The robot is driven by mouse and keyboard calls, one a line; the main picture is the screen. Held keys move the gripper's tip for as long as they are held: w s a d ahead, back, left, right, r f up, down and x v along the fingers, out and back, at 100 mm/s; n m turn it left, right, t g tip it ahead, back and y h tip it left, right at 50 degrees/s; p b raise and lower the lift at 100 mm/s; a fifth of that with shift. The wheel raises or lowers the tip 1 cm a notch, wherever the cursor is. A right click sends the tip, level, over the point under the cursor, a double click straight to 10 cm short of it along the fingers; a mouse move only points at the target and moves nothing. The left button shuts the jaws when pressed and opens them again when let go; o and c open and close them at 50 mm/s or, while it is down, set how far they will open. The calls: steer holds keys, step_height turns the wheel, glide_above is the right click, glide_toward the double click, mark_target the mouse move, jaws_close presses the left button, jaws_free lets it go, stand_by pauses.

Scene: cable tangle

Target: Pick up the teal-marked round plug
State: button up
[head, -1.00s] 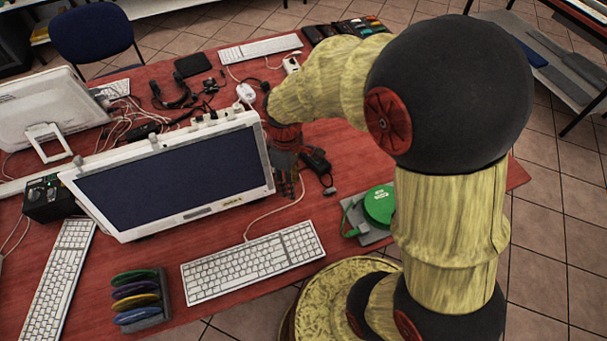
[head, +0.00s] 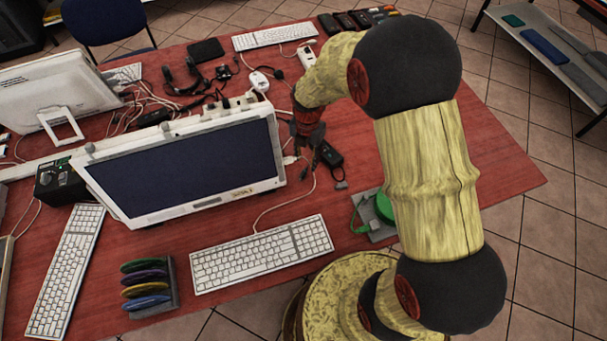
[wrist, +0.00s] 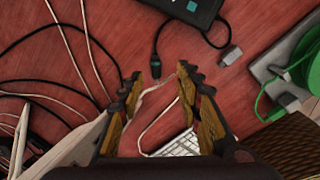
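A black round plug (wrist: 155,67) on a black cable lies on the red desk in the wrist view, just ahead of my fingertips. Its cable runs up toward the top edge. A black box (wrist: 205,8) with a teal square lies beside it; the box also shows in the head view (head: 328,154). I see no clear teal mark on the plug itself. My gripper (wrist: 160,78) is open and empty, its fingers on both sides of the line to the plug, not touching it. In the head view my gripper (head: 311,150) is beside the monitor's right edge, and the plug cannot be made out.
A monitor (head: 185,165) stands left of my gripper. A grey connector (wrist: 231,57) lies right of the plug. A green reel (wrist: 306,78) on a grey base is farther right. A keyboard (head: 262,254) lies in front. Black and white cables (wrist: 70,60) cross the desk at left.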

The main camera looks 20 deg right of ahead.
mark_target(304, 171)
steer(key=f+b, duration=0.1)
steer(key=f, duration=0.3)
steer(key=f+b, duration=0.1)
steer(key=f, duration=0.2)
steer(key=shift+w+a+b, duration=0.25)
steer(key=shift+a+b, duration=0.05)
steer(key=shift+c, duration=0.5)
steer(key=c, duration=0.7)
jaws_close()
steer(key=shift+r, duration=0.1)
